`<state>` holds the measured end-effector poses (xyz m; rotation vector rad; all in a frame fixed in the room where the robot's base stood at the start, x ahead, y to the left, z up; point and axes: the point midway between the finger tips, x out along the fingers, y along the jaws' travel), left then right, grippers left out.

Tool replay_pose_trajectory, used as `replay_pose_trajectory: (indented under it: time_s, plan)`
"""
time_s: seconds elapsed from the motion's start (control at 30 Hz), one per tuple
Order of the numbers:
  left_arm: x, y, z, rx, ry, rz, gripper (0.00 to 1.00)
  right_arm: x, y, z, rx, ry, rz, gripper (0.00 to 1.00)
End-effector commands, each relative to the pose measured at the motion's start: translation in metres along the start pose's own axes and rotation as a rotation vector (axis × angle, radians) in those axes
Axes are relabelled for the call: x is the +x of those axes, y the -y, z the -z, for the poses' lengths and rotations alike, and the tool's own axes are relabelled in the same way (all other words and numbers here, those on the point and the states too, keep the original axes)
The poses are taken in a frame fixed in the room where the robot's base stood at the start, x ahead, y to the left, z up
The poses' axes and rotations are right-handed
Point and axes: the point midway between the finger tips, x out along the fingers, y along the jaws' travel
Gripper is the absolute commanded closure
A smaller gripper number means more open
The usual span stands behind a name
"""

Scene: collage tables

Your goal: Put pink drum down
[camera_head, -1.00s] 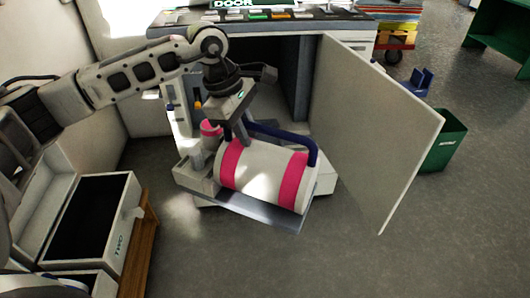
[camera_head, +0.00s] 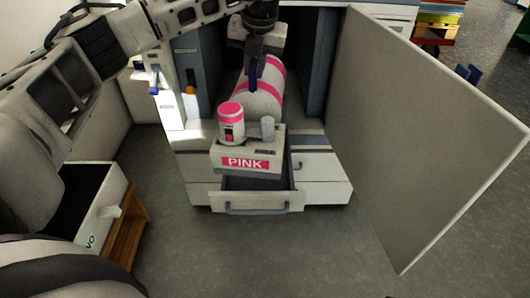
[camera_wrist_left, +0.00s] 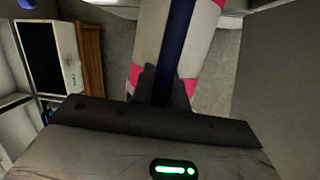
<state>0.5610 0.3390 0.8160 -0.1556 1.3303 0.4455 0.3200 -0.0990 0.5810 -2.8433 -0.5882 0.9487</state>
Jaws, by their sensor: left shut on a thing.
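The pink drum is a white cylinder (camera_head: 258,103) with pink bands. A small pink-and-white canister (camera_head: 231,122) and a box end labelled PINK (camera_head: 246,163) are at its near end. It points lengthwise into the open white cabinet (camera_head: 172,105), its near end at the opening. My left gripper (camera_head: 254,78) is above the drum, shut on its dark blue handle. In the left wrist view, the fingers (camera_wrist_left: 163,88) straddle the blue bar (camera_wrist_left: 175,45) over the white drum (camera_wrist_left: 150,38). Whether the drum's underside rests on anything is hidden. My right gripper is not in view.
The cabinet's large door (camera_head: 425,130) stands open on the right. A drawer (camera_head: 257,203) at the cabinet's lower front is pulled out below the drum. Grey floor is clear in front.

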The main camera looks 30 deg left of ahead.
Motion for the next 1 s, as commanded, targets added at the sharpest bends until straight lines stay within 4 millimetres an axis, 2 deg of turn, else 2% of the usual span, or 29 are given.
replay_pose_trajectory:
  time_s: [0.1,0.27,0.53,0.77,1.0]
  plan:
    - [-0.001,-0.003,-0.006,-0.087,-0.006,-0.017,1.00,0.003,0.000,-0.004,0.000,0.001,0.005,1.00]
    - [0.006,-0.004,-0.006,-0.131,-0.015,-0.029,1.00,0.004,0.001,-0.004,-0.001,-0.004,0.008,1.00]
    - [0.041,0.001,0.003,-0.132,-0.015,-0.029,1.00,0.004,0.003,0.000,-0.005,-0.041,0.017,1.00]
    - [0.057,0.003,0.007,-0.131,-0.013,-0.028,1.00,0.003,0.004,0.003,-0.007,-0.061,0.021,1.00]
    - [0.089,0.008,0.015,-0.131,-0.015,-0.029,1.00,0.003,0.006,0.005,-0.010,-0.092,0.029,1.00]
